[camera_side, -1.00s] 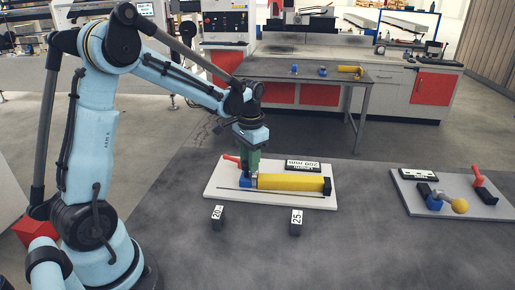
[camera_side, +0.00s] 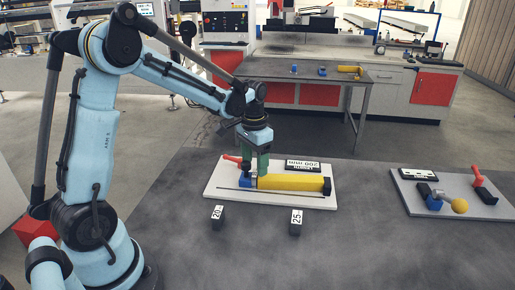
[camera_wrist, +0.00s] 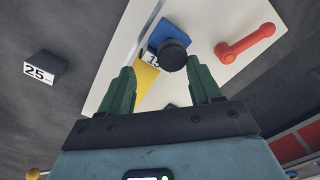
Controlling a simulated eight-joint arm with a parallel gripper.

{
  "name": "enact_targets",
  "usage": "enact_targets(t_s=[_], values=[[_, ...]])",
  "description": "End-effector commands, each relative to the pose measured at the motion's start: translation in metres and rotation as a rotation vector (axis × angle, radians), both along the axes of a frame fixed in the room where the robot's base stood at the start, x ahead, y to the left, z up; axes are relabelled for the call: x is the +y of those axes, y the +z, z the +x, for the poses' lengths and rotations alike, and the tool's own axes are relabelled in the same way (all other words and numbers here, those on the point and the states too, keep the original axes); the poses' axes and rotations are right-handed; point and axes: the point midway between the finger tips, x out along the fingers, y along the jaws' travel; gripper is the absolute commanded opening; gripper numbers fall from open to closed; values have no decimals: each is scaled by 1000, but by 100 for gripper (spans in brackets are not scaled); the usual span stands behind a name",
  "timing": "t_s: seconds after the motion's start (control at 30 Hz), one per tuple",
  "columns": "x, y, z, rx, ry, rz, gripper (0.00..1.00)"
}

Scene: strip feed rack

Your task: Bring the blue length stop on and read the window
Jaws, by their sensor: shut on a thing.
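The blue length stop (camera_side: 246,183) sits at the left end of the yellow bar (camera_side: 292,183) on the white board (camera_side: 214,186). In the wrist view the stop (camera_wrist: 157,38) carries a dark round knob (camera_wrist: 173,55). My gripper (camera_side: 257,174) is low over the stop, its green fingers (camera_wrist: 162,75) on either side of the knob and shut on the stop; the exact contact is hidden. A small white window (camera_wrist: 152,60) with dark figures is partly covered by the knob; I cannot read it fully.
A red lever (camera_side: 231,159) stands behind the stop, with a 200 mm plate (camera_side: 303,167) to its right. Dark blocks marked 20 (camera_side: 217,217) and 25 (camera_side: 296,222) stand in front. A second board (camera_side: 410,190) lies at right. The tabletop between is clear.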

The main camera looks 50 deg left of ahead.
Motion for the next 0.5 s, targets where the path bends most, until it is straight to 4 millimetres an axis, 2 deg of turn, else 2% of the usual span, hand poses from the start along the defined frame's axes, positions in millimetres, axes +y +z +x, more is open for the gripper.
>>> enact_targets(t_s=[0.27,0.5], values=[[-3,2,1,-3,-4,-6,57],[-2,16,1,0,-3,-6,57]])
